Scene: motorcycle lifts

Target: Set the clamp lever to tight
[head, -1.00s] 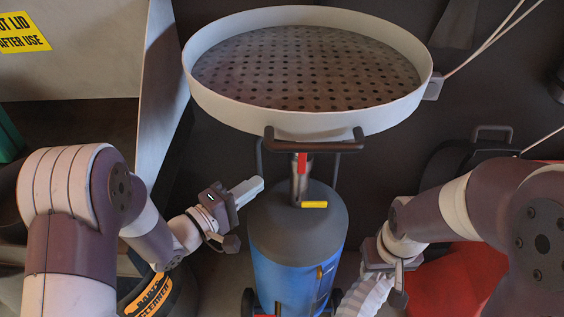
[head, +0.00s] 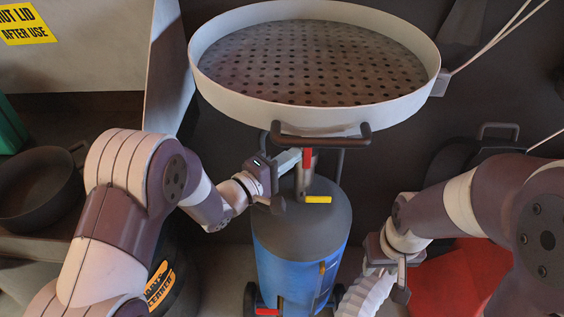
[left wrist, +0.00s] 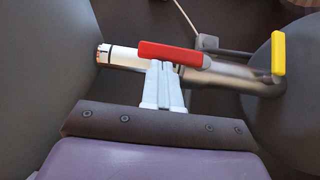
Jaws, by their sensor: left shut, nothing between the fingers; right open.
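A silver post (head: 301,175) rises from the dark top of a blue tank to below the round pan. A red lever (head: 307,160) sits on the post and a yellow-ended lever (head: 317,199) lower down; no label shows which one is the clamp lever. In the left wrist view the red lever (left wrist: 170,53) lies across the post, with the yellow end (left wrist: 278,52) at right. My left gripper (head: 297,157) is shut and empty, its pale fingertips (left wrist: 161,63) right at the red lever; contact cannot be told. My right gripper (head: 388,278) is open, low at right, away from the levers.
The wide perforated pan (head: 318,113) overhangs the post, with a dark handle bar (head: 318,138) at its front edge close above my left gripper. The blue tank (head: 290,262) stands below. A dark pot (head: 42,190) is at left. A white corrugated hose (head: 366,296) is near my right gripper.

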